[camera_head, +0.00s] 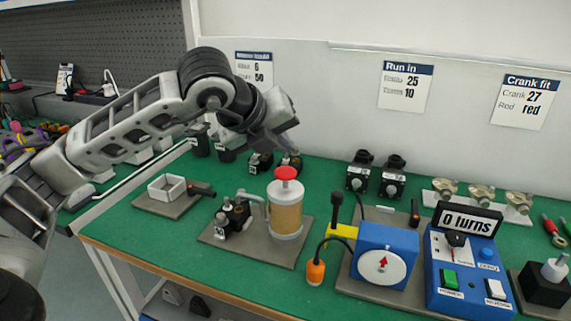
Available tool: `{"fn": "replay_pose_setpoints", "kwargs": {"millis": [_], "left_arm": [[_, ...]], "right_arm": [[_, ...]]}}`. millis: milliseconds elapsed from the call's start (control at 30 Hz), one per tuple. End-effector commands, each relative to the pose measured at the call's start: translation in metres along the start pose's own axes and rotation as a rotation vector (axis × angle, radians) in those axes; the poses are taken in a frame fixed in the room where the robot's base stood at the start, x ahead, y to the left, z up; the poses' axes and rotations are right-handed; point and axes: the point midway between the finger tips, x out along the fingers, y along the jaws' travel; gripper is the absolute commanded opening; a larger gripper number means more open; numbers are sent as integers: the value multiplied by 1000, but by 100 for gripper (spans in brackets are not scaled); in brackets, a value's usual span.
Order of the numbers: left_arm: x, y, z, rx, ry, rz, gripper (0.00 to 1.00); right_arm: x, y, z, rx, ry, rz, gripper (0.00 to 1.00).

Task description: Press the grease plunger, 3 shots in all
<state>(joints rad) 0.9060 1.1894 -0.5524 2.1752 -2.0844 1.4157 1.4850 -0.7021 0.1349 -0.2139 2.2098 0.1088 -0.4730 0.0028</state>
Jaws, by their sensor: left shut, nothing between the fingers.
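The grease pot (285,215) is a clear cylinder with tan grease inside, standing upright on a grey base plate (232,245) on the bench. Its plunger has a red knob (286,173) on top, standing a little above the white lid. My left gripper (288,138) is shut and empty, above and slightly behind the red knob in the picture. A gap shows between them; the exact depth is hard to tell. A small black part (236,214) sits beside the pot, with a grey spout reaching to it. My right gripper is not in view.
A blue box with a white dial (382,266) and a blue control box (470,275) reading "0 turns" stand to the right. A white tray (167,187) lies left. Black parts stand behind.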

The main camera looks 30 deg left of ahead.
Motion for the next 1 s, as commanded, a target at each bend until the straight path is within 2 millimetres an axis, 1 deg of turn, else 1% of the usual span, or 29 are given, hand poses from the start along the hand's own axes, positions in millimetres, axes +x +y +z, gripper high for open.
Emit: {"fn": "replay_pose_setpoints", "kwargs": {"millis": [33, 100, 267, 1000], "left_arm": [[-7, -5, 5, 0, 0, -1, 0], [-12, -9, 9, 0, -1, -1, 0], [-21, -15, 15, 1, -2, -1, 0], [-20, -15, 15, 1, -1, 0, 0]], "right_arm": [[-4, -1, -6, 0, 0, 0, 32], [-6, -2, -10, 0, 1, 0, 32], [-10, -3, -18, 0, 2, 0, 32], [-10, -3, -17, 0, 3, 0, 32]]}}
